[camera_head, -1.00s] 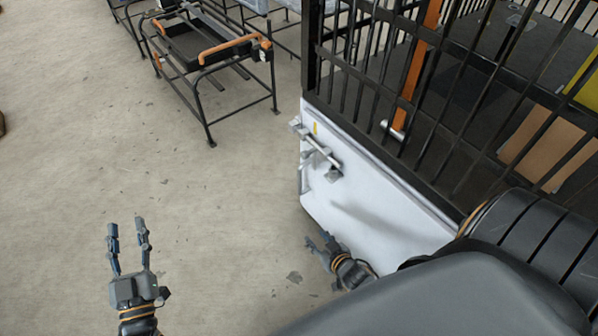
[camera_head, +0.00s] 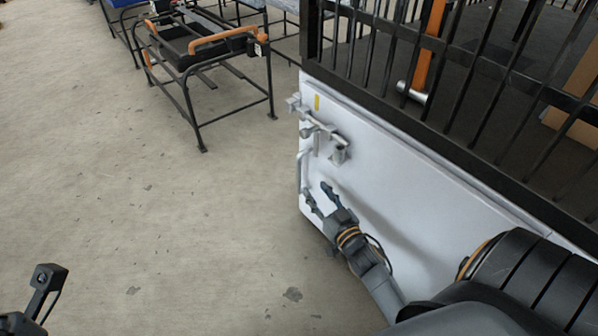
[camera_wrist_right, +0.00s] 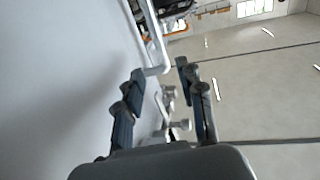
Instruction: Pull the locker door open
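The white locker door (camera_head: 400,175) stands at the right below a black barred cage and looks closed. A grey bar handle (camera_head: 303,172) is at its left edge, with a metal sliding latch (camera_head: 325,136) above. My right gripper (camera_head: 316,190) is open, its fingertips close to the lower end of the handle. In the right wrist view, the handle (camera_wrist_right: 153,38) ends just ahead of and between the spread fingertips (camera_wrist_right: 160,69); I cannot tell whether they touch. My left gripper (camera_head: 45,280) is at the bottom left corner, mostly cut off.
The black barred cage (camera_head: 430,110) sits directly above the door, with an orange-handled hammer (camera_head: 418,75) behind its bars. A black-framed cart (camera_head: 205,70) with orange handles stands at the upper left. The concrete floor left of the door is clear.

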